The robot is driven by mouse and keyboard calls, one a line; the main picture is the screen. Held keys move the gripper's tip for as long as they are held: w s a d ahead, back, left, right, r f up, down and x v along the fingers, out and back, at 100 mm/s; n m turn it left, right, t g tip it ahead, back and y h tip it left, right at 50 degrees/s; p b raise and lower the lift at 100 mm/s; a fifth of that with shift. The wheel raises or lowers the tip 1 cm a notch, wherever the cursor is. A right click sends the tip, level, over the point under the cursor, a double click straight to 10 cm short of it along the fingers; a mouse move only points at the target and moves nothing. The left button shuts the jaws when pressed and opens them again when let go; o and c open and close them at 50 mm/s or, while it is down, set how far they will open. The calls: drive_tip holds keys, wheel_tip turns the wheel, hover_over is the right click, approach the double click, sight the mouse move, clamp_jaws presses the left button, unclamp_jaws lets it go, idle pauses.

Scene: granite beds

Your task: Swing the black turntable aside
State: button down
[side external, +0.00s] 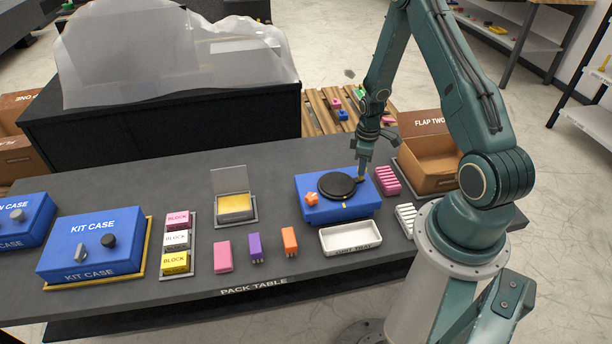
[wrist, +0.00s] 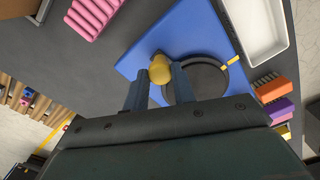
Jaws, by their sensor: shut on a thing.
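The black turntable (side external: 337,185) is a round black disc on top of a blue case (side external: 312,208). It also shows in the wrist view (wrist: 208,82), partly hidden by a finger. A yellow knob (wrist: 160,70) is at the disc's edge. My gripper (side external: 360,171) is at the disc's right edge in the side view, with its fingers shut on the yellow knob. A yellow mark (side external: 344,205) lies on the blue case just in front of the disc. An orange knob (side external: 311,198) sits on the case to the left of the disc.
A white tray (side external: 350,237) lies in front of the blue case. Pink ribbed (side external: 388,181) and white ribbed (side external: 405,218) blocks are to the right, near an open cardboard box (side external: 428,165). Pink, purple and orange blocks (side external: 289,241) stand front left of the case.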

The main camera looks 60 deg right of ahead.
drive_tip(key=w+n, duration=0.1)
drive_tip(key=w+d+n, duration=0.1)
drive_tip(key=n, duration=0.1)
drive_tip(key=shift+w, duration=0.1)
drive_tip(key=w+n, duration=0.1)
drive_tip(key=n, duration=0.1)
drive_tip(key=w+n, duration=0.1)
drive_tip(key=shift+w+d+n, duration=0.3)
drive_tip(key=shift+n, duration=0.1)
drive_tip(key=w+n, duration=0.2)
drive_tip(key=shift+n, duration=0.4)
drive_tip(key=shift+w+a+n, duration=0.3)
drive_tip(key=shift+w+n, duration=0.3)
drive_tip(key=shift+n, duration=0.35)
drive_tip(key=shift+w+a+n, duration=0.25)
drive_tip(key=shift+w+n, duration=0.3)
drive_tip(key=shift+n, duration=0.4)
drive_tip(key=c, duration=1.1)
unclamp_jaws()
drive_tip(key=shift+c, duration=0.2)
